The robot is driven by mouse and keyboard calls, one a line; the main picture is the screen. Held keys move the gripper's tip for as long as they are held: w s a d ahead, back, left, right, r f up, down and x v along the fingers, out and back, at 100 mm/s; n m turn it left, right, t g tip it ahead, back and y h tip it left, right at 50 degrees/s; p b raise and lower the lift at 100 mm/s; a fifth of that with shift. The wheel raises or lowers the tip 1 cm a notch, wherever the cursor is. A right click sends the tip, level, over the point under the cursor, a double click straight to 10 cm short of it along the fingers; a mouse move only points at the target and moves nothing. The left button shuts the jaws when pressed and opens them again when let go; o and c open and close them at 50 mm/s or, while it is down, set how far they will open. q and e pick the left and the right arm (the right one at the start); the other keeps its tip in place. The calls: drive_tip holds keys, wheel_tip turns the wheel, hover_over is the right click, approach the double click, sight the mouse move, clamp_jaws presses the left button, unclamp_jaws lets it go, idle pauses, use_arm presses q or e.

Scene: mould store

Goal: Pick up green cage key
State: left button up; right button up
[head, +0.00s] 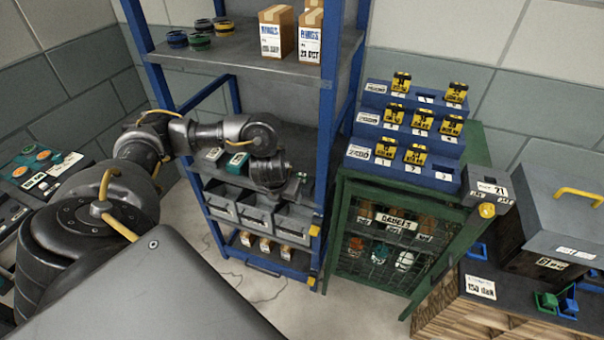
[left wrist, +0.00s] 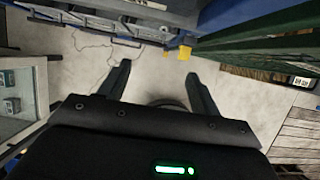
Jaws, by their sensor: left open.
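A small green item (head: 547,300), possibly the green key, lies on the dark top of the wooden crate (head: 455,290) at the lower right, next to a blue one (head: 569,302). It is too small to be sure of its shape. My left gripper (head: 298,188) is in front of the blue shelving, left of the cage and well away from the green item. In the left wrist view its fingers (left wrist: 158,70) are apart, with bare floor between them.
The blue shelving (head: 328,120) holds grey bins (head: 256,215) and boxes (head: 276,32) close to my left arm. A stepped blue rack (head: 440,145) with yellow-black blocks stands on the cage. A grey case (head: 560,225) with a yellow handle sits at the right.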

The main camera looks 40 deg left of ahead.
use_arm(q)
drive_tip(key=b, duration=0.2)
hover_over(302, 175)
drive_tip(key=s, duration=0.2)
drive_tip(key=shift+s+d, duration=0.2)
drive_tip(key=shift+d, duration=0.25)
drive_tip(key=b+x, duration=0.3)
drive_tip(key=x, duration=0.1)
drive_tip(key=shift+w+f, duration=0.2)
drive_tip(key=shift+f, duration=0.15)
drive_tip(key=shift+w+a+f, duration=0.15)
drive_tip(key=shift+f, duration=0.1)
drive_tip(key=shift+r, duration=0.1)
drive_tip(key=c, duration=1.1)
drive_tip(key=shift+r, duration=0.1)
